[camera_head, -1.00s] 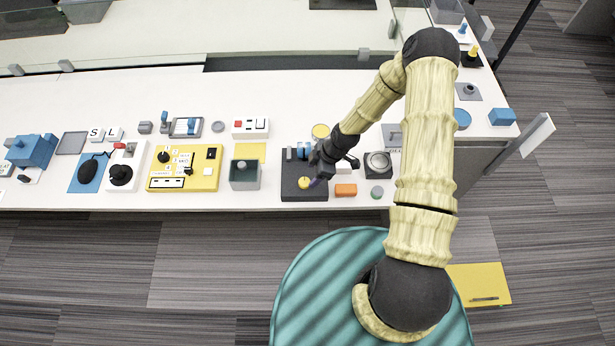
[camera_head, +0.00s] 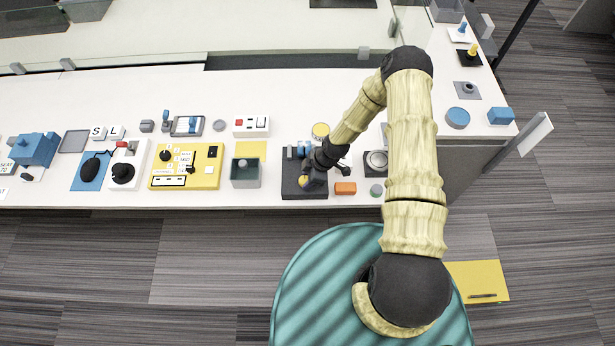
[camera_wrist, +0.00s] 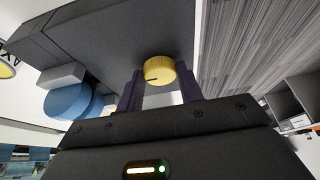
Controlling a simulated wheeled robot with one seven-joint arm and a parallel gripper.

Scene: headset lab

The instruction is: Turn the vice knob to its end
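The vice knob (camera_wrist: 160,70) is a yellow round knob with a dark pointer line, standing on a dark base (camera_wrist: 125,30). In the head view the dark base (camera_head: 289,190) is on the front part of the white table, and the knob is mostly covered by my gripper (camera_head: 308,180). In the wrist view my gripper (camera_wrist: 160,88) has its two dark fingers on either side of the knob. A narrow gap seems to show between each finger and the knob, so it looks open around it. Any contact lower down is hidden.
The table's front edge is just below the base.

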